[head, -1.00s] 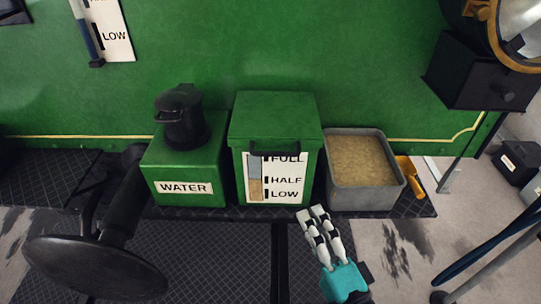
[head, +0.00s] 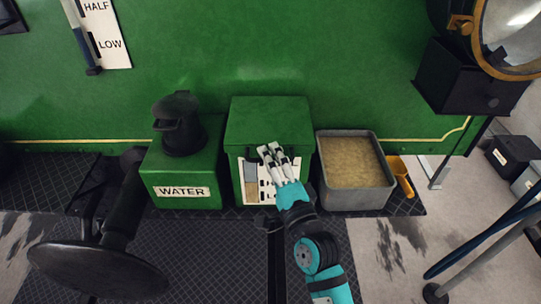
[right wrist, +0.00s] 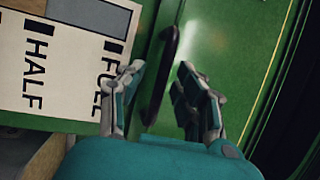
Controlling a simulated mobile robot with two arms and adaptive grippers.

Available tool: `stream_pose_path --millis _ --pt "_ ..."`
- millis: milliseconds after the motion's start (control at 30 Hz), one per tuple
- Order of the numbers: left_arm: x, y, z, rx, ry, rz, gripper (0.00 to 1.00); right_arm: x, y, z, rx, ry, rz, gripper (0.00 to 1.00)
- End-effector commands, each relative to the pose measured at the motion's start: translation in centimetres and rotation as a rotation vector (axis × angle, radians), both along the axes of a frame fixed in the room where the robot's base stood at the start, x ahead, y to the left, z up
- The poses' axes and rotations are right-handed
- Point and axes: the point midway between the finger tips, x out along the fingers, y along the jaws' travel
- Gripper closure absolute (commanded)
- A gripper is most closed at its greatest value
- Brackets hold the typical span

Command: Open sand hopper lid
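The sand hopper (head: 236,170) is a green box with a FULL/HALF/LOW gauge on its front. Its lid (head: 268,118) is flat and closed. My right gripper (head: 270,150) is in front of the hopper, at the lid's front edge, and hides part of the gauge. In the right wrist view the dark bar handle (right wrist: 168,60) appears in the gap between the two fingers of my open right gripper (right wrist: 160,80). I cannot tell whether the fingers touch the handle. My left gripper is not in view.
A green WATER box (head: 180,175) with a black spout stands left of the hopper. A grey bin of sand (head: 357,200) stands to the right, with a yellow scoop (head: 400,175) beside it. A black round disc (head: 95,272) is at lower left. A green wall rises behind.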

Motion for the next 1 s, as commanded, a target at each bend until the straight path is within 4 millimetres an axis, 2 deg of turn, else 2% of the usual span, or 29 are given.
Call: stream_pose_path --millis 333,600,1000 --pt "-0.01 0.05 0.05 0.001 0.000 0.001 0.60 0.32 0.13 0.03 0.000 0.000 0.000 0.67" --pt "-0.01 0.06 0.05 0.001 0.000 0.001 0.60 0.31 0.13 0.03 0.000 0.000 0.000 1.00" --pt "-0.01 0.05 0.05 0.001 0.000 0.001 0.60 0.30 0.13 -0.08 -0.002 0.002 0.000 1.00"
